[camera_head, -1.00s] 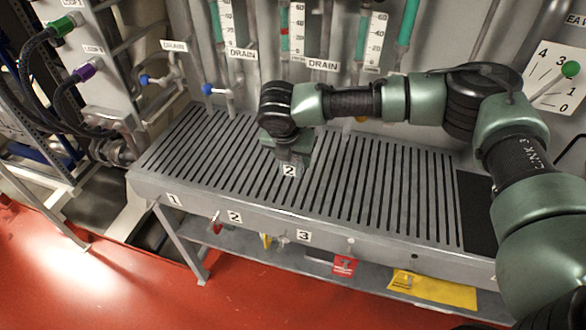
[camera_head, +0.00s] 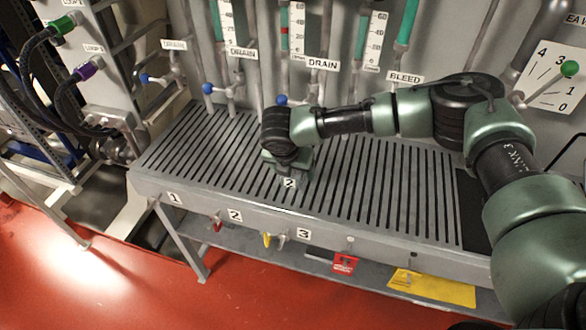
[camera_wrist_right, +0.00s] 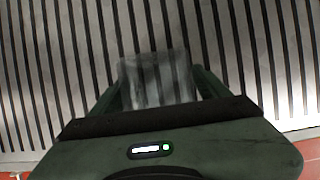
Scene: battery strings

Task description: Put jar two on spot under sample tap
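Jar two, a small clear jar with a white "2" label (camera_head: 289,183), is at the middle-left of the slotted grey bench. It also shows as a translucent shape in the right wrist view (camera_wrist_right: 158,78). My right gripper (camera_head: 285,162) is around it, with a finger on each side, and looks shut on it. I cannot tell whether the jar touches the slats. Blue-handled taps stand along the back, one at left (camera_head: 145,78) under a tilted label I cannot read surely. The spot under the sample tap is not clearly marked. My left gripper is not in view.
The slotted bench top (camera_head: 390,200) is clear to the left and right of the jar. Upright pipes and gauges with "DRAIN" and "BLEED" labels (camera_head: 405,77) line the back. Numbered plates (camera_head: 235,215) run along the front edge. Red and yellow tags (camera_head: 435,288) hang below.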

